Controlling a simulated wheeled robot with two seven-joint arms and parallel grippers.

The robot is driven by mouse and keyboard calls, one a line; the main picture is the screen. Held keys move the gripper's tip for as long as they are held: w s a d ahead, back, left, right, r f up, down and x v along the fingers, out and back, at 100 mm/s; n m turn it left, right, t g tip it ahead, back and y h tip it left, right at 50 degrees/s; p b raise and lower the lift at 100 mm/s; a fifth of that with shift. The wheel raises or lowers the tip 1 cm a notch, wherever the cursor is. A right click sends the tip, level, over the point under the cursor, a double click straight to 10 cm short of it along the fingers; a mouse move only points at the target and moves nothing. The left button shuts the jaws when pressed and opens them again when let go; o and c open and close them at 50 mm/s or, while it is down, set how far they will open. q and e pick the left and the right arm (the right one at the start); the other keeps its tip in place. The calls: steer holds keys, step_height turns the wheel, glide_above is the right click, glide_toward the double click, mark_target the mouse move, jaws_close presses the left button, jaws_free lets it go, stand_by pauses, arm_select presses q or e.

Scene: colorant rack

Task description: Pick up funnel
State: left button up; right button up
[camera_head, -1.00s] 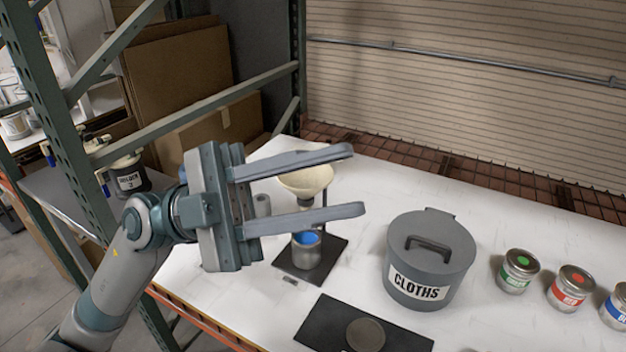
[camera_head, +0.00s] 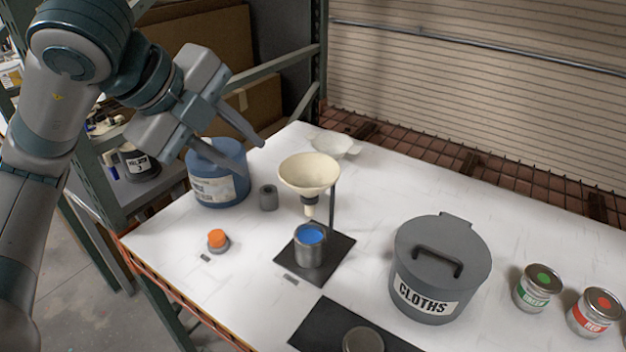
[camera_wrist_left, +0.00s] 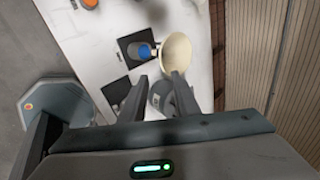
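The cream funnel (camera_head: 310,173) sits upright in a black stand, above an open can of blue paint (camera_head: 310,245). My left gripper (camera_head: 250,160) is open and empty, to the left of the funnel and apart from it, tilted down to the right. In the left wrist view the funnel (camera_wrist_left: 175,58) lies just beyond the tips of my open left gripper (camera_wrist_left: 159,78), with the blue paint (camera_wrist_left: 145,50) beside it. My right gripper is not in view.
A blue jug (camera_head: 218,175) stands behind the left fingers. A grey CLOTHS bin (camera_head: 440,270) stands right of the funnel, with green (camera_head: 538,290) and red (camera_head: 594,312) labelled cans further right. A small orange-topped item (camera_head: 217,240) lies on the white table (camera_head: 170,245).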

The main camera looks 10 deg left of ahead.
mark_target(290, 183)
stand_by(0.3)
arm_select(q)
steer(key=p+x, duration=0.4)
steer(key=x, duration=0.8)
steer(key=shift+w+f, duration=0.1)
steer(key=shift+w+d+f+p, duration=0.25)
steer(key=shift+w+p, duration=0.1)
steer(key=shift+p, duration=0.4)
steer(key=p+x, duration=0.2)
steer(key=x, duration=0.1)
steer(key=shift+w+d+f, duration=0.1)
steer(key=shift+w+f, duration=0.1)
steer(key=shift+w, duration=0.05)
steer(key=shift+w+d+f, duration=0.1)
steer(key=shift+w+f, duration=0.05)
steer(key=shift+f, duration=0.1)
steer(key=shift+c, duration=0.4)
